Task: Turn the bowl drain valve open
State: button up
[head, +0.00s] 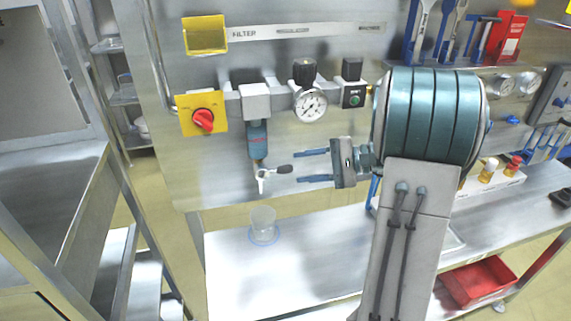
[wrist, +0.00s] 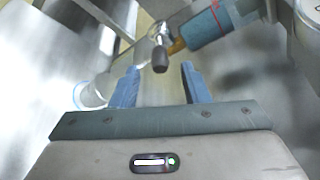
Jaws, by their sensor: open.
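The filter bowl (head: 257,139) is a blue-grey cylinder hanging under a light grey housing on the panel. At its lower end is the drain valve (head: 263,174), a small metal body with a lever ending in a dark knob (head: 284,169) that points right. My gripper (head: 300,166) is open just right of the knob, its two blue fingers pointing left, apart from it as far as I can tell. In the wrist view the dark knob (wrist: 160,60) lies ahead, between the lines of the two open fingers (wrist: 160,84). The bowl (wrist: 205,25) runs to the upper right there.
A clear cup (head: 262,222) stands on the steel bench below the valve. Above are a pressure gauge (head: 310,105) and a red rotary switch (head: 203,120) on a yellow plate. A red bin (head: 478,282) is at lower right. The bench around the cup is clear.

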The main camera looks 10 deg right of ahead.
aim_at(285, 169)
jog(key=p+x, duration=0.1)
jog(key=x, duration=0.4)
jog(key=shift+a+f, duration=0.1)
grip_shut()
